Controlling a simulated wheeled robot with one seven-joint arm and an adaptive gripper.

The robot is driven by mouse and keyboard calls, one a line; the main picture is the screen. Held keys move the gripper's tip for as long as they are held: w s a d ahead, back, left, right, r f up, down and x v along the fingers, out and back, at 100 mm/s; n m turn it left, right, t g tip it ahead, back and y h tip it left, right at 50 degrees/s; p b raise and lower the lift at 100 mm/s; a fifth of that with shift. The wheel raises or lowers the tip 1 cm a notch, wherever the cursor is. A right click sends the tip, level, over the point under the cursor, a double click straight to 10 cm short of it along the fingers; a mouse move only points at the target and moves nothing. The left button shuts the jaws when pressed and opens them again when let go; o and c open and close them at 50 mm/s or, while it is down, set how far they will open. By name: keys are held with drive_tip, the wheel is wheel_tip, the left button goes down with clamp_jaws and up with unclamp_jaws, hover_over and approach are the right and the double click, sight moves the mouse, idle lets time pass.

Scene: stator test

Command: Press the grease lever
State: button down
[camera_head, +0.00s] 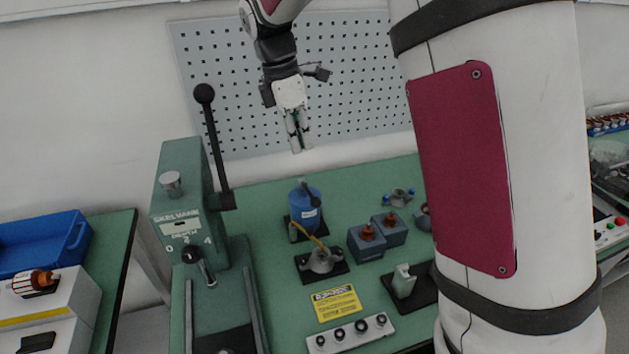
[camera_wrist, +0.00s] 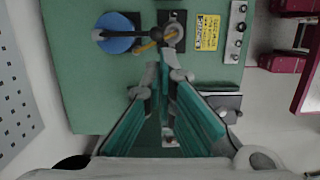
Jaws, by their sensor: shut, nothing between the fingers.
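A blue grease canister (camera_head: 306,212) stands on the green bench, with a dark lever (camera_head: 310,193) at its top. A yellow hose (camera_head: 314,240) runs beside it to a grey round fitting (camera_head: 321,260). In the wrist view the blue canister (camera_wrist: 118,32) is seen from above, with the dark lever (camera_wrist: 140,34) reaching right from it towards the fitting. My gripper (camera_head: 299,145) is shut and empty, pointing down, well above the canister and apart from it. In the wrist view my gripper (camera_wrist: 165,68) shows its fingers together at the tips.
A green press (camera_head: 182,200) with a tall black ball-topped lever (camera_head: 212,140) stands left. Blue-grey blocks (camera_head: 378,238) sit right of the canister. A yellow label (camera_head: 336,303) and a knob panel (camera_head: 350,333) are in front. A pegboard (camera_head: 345,80) hangs behind.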

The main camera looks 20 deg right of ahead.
sight(316, 199)
drive_tip(key=shift+w+f, duration=0.1)
drive_tip(key=shift+f, duration=0.05)
drive_tip(key=d+f+p, duration=0.1)
drive_tip(key=f, duration=0.3)
drive_tip(key=d+f+p, duration=0.1)
drive_tip(key=f, duration=0.4)
drive_tip(key=f+p, duration=0.1)
drive_tip(key=f, duration=0.3)
drive_tip(key=shift+s+d+f, duration=0.3)
drive_tip(key=shift+d, duration=0.1)
drive_tip(key=f, duration=0.2)
drive_tip(key=s+f, duration=0.2)
drive_tip(key=f, duration=0.1)
drive_tip(key=shift+f, duration=0.3)
wheel_tip(316, 199, up, 12)
drive_tip(key=a, duration=0.2)
drive_tip(key=shift+w+a, duration=0.2)
drive_tip(key=shift+f, duration=0.1)
idle(0.3)
